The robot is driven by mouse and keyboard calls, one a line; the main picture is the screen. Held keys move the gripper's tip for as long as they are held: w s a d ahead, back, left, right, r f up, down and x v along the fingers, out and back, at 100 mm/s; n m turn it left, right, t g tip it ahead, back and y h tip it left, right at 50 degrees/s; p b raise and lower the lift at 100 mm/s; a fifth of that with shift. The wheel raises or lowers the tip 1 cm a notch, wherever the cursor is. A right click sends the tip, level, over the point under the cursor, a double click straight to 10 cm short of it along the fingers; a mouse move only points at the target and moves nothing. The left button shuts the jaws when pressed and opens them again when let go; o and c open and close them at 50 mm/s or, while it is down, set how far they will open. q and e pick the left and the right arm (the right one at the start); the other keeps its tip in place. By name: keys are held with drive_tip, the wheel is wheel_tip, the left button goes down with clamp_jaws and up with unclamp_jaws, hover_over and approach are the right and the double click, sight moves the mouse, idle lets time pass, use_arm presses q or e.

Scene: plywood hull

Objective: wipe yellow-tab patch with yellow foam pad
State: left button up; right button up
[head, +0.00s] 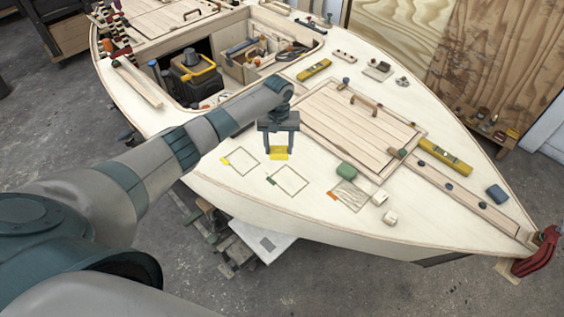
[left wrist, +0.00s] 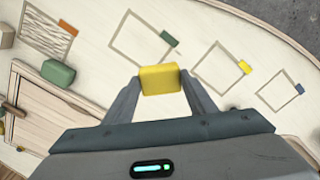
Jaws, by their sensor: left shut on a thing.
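My left gripper (head: 279,150) is shut on the yellow foam pad (head: 279,154), which hangs below the fingertips over the pale deck. In the left wrist view the pad (left wrist: 160,79) sits between the two fingers. The yellow-tab patch (head: 240,161) is a thin outlined square with a yellow tab, left of the pad in the head view. In the left wrist view this patch (left wrist: 220,68) lies right of the pad, and its inside looks plain. The pad appears apart from the deck; the exact gap is hard to tell. My right gripper is not in view.
A green-tab patch (head: 288,181), a scribbled orange-tab patch (head: 350,195) and a blue-tab patch (left wrist: 280,89) lie nearby. A raised hatch (head: 355,125) and an open cockpit with tools lie behind.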

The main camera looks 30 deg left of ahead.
use_arm(q)
drive_tip(key=shift+s+r, duration=0.1)
drive_tip(key=shift+d, duration=0.1)
drive_tip(key=shift+w+d+r, duration=0.1)
drive_tip(key=shift+w, duration=0.15)
drive_tip(key=s+d+r+m+b, duration=0.3)
drive_tip(key=s+d+r+b, duration=0.1)
drive_tip(key=d+r+b, duration=0.6)
drive_tip(key=s+d+f+m+b, duration=0.1)
drive_tip(key=s+b, duration=0.4)
drive_tip(key=s, duration=1.4)
drive_tip(key=shift+s+d+f+m+b, duration=0.2)
drive_tip(key=shift+d+m+b, duration=0.15)
drive_tip(key=shift+d+m, duration=0.25)
drive_tip(key=shift+w, duration=0.15)
